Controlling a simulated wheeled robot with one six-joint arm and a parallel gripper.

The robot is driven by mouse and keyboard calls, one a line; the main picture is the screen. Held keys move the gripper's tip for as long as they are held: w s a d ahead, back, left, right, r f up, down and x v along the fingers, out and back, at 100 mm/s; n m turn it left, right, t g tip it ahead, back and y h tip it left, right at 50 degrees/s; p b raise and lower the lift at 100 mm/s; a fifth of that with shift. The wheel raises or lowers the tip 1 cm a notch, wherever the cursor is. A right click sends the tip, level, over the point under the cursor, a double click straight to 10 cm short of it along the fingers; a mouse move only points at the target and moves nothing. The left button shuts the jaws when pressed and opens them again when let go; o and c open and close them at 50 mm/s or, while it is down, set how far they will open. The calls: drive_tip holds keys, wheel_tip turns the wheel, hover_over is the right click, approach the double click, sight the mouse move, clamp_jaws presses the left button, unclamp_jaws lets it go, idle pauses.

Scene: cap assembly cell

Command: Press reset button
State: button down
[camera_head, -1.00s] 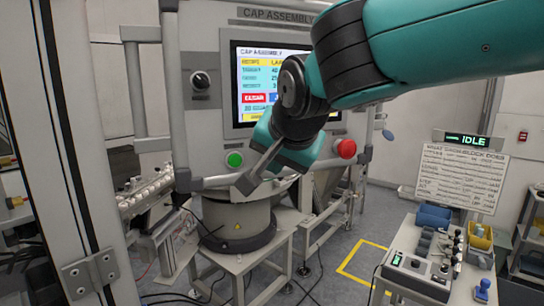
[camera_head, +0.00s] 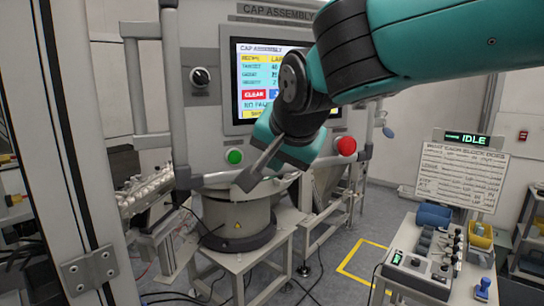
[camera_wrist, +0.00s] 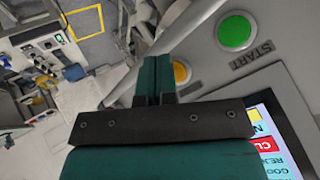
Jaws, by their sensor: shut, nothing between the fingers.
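My gripper (camera_head: 246,179) is shut and empty in front of the cap assembly panel (camera_head: 213,120), low and to the right of the green button (camera_head: 234,157). In the wrist view the closed fingers (camera_wrist: 155,65) stand just left of a yellow button (camera_wrist: 181,72) and partly overlap it. I cannot tell whether they touch it, and no reset label is readable. The green button (camera_wrist: 235,31) there is labelled START. In the head view my gripper hides the yellow button.
A screen (camera_head: 262,80) shows a red CLEAR field and a line starting "NO FAU". A red button (camera_head: 346,146) is right of my gripper. A round feeder (camera_head: 236,220) stands below. A side table (camera_head: 404,283) with control boxes and an IDLE sign (camera_head: 467,139) are at right.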

drive_tip(key=shift+s, duration=0.2)
drive_tip(key=s+d+b, duration=0.1)
drive_tip(key=s, duration=0.2)
drive_tip(key=s+d+b, duration=0.1)
drive_tip(key=s, duration=0.1)
drive_tip(key=shift+s+d+b, duration=0.1)
drive_tip(key=shift+d+b, duration=0.2)
idle(0.5)
drive_tip(key=s+d+f+n+g+b, duration=0.25)
drive_tip(key=s+d+f, duration=0.2)
drive_tip(key=f, duration=0.25)
drive_tip(key=s+d+f+n+g+b, duration=0.1)
drive_tip(key=s+d+f+n+g, duration=0.15)
drive_tip(key=d+f, duration=0.35)
drive_tip(key=s+d+f+n+g+y+b, duration=0.1)
drive_tip(key=s+d+f+n+g+b, duration=0.1)
drive_tip(key=s+f+n, duration=0.3)
drive_tip(key=s+f+g, duration=0.1)
drive_tip(key=s+f, duration=0.2)
drive_tip(key=s, duration=0.4)
drive_tip(key=shift+f+n, duration=0.15)
drive_tip(key=shift+n, duration=0.25)
